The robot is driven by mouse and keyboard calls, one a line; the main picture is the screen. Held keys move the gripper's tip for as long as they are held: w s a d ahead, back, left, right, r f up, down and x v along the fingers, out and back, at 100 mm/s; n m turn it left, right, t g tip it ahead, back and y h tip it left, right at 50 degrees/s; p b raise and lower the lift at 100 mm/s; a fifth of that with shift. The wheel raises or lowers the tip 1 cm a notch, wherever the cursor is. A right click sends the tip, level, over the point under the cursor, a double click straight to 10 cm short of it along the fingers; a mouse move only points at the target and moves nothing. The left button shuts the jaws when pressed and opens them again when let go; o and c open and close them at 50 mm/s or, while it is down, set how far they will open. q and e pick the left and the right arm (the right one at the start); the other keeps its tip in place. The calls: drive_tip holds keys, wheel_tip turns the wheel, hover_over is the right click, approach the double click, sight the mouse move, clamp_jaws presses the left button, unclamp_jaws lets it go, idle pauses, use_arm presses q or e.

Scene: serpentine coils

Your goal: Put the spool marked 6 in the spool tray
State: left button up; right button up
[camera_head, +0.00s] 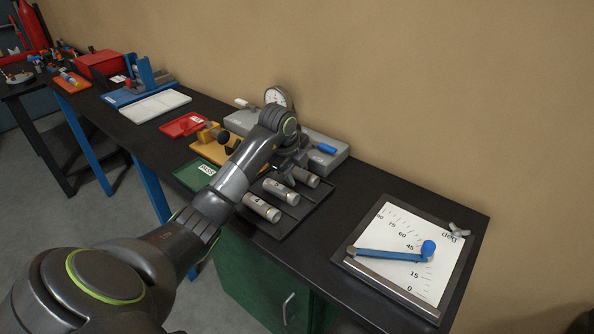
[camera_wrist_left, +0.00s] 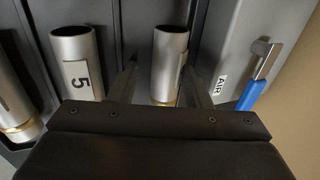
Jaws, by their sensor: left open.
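Three silver spools lie side by side in a dark slotted tray (camera_head: 318,204). The spool marked 4 (camera_head: 262,207) is nearest, then the spool marked 5 (camera_head: 281,191), which also shows in the left wrist view (camera_wrist_left: 77,62). The third spool (camera_head: 305,177) is at the far end; its number cannot be read. In the left wrist view this third spool (camera_wrist_left: 169,55) lies between the fingers of my open left gripper (camera_wrist_left: 166,85), which are on either side of it. Contact cannot be told. My right gripper is not in view.
A grey air gauge block (camera_head: 328,150) with a dial (camera_head: 278,97) and blue lever (camera_head: 327,148) stands just behind the spools. A green tray (camera_head: 197,174) and red tray (camera_head: 183,125) lie left. An angle board (camera_head: 437,262) lies right, with bare bench between.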

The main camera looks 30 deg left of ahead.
use_arm(q)
drive_tip(key=shift+s+r, duration=0.1)
drive_tip(key=shift+s, duration=0.25)
drive_tip(key=p+v, duration=0.4)
drive_tip(key=v, duration=1.3)
drive_tip(key=shift+w+p, duration=0.3)
drive_tip(key=shift+w, duration=0.1)
drive_tip(key=shift+s, duration=0.1)
